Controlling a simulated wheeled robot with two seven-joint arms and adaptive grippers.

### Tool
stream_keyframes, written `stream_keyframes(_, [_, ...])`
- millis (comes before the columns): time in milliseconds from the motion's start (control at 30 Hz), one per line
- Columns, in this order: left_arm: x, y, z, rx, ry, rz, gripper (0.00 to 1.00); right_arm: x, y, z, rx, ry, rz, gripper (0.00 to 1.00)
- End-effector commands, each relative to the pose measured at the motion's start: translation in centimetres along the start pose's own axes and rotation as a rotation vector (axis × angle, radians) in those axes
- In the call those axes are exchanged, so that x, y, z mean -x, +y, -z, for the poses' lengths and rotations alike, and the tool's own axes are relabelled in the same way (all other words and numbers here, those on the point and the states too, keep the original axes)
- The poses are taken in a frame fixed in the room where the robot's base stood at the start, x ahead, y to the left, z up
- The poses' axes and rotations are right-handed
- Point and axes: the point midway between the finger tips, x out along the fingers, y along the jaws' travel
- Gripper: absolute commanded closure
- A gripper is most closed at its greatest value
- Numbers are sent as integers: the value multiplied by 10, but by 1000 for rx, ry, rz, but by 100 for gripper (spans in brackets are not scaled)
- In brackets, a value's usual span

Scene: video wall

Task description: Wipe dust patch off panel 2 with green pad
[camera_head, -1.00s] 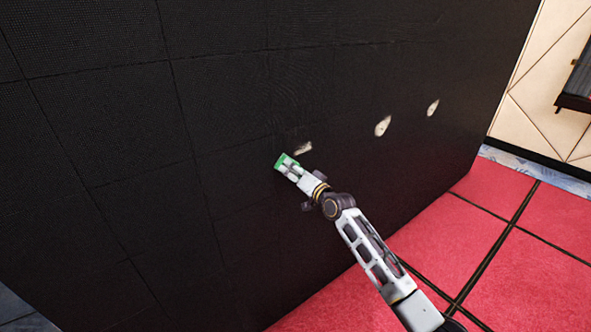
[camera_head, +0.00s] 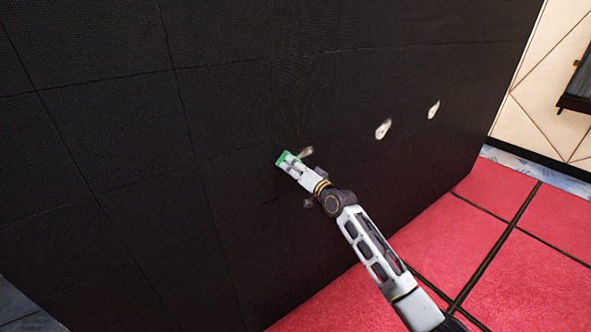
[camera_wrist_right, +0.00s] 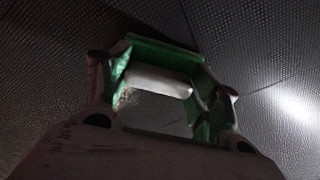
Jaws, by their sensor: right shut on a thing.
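My right gripper (camera_head: 291,166) is shut on the green pad (camera_head: 283,158) and holds it close to the black panel wall (camera_head: 230,110). I cannot tell whether the pad touches the wall. In the right wrist view the pad (camera_wrist_right: 160,42) shows as a green edge beyond the fingers, with a pale bar between them. No panel numbers are visible. My left gripper is not in view.
The wall is flat, with thin seams between panels. Red floor tiles (camera_head: 500,215) lie in front of it at the lower right. A beige wall (camera_head: 545,85) with a dark fixture (camera_head: 577,95) stands at the far right.

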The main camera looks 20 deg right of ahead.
Motion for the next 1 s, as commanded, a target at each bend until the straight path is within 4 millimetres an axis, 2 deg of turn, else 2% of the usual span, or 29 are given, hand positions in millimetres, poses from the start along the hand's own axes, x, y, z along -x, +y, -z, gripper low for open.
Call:
stream_keyframes(367, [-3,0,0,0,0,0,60,0,0,3,1,5,4,57])
stream_keyframes(1000, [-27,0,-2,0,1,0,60,1,26,25,2,3,1,57])
